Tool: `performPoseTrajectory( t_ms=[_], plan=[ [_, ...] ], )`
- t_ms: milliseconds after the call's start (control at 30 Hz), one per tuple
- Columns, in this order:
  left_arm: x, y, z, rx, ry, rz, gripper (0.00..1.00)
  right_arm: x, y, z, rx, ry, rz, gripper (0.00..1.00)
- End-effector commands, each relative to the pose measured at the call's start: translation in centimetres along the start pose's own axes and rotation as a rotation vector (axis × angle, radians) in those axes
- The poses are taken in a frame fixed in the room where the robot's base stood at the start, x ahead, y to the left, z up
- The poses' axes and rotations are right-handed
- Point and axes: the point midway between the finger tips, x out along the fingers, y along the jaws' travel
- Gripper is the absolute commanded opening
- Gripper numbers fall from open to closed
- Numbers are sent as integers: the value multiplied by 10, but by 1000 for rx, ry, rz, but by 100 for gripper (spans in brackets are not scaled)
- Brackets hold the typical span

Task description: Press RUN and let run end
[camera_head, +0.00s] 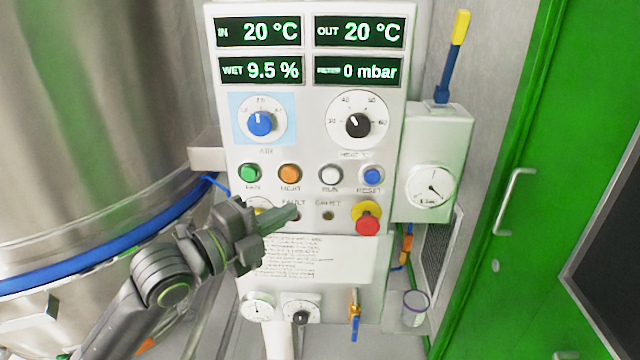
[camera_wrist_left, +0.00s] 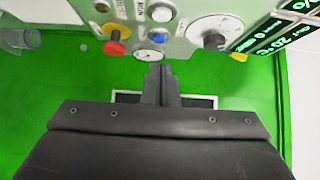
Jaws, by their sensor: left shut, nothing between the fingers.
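The white RUN button (camera_head: 330,174) is in the button row of the control panel (camera_head: 310,85), between the orange HEAT button (camera_head: 290,174) and the blue RESET button (camera_head: 372,175). It also shows in the left wrist view (camera_wrist_left: 162,13). My left gripper (camera_head: 294,213) is shut and empty, in front of the panel, below and left of RUN in the head view. It partly covers the lamp row marked FAULT. I cannot tell its exact distance from the panel; no contact with RUN shows. The displays (camera_head: 258,32) read IN 20 °C, OUT 20 °C, WET 9.5 % and 0 mbar. My right gripper is not in view.
The red emergency stop (camera_head: 368,220) sits below RESET. The green FAN button (camera_head: 250,174) is at the row's left. A blue knob (camera_head: 260,123) and a black knob (camera_head: 357,124) stand above. A steel vessel (camera_head: 90,110) fills the left; a green door (camera_head: 520,160) is at right.

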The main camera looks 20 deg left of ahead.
Motion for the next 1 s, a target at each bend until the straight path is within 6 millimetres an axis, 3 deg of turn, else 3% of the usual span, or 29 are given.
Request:
performPoseTrajectory(
  t_ms=[600,1000],
  plan=[
    [82,-3,-2,-6,4,0,0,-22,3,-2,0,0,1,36],
    [108,-1,26,0,2,2,0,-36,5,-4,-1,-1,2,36]
  ],
)
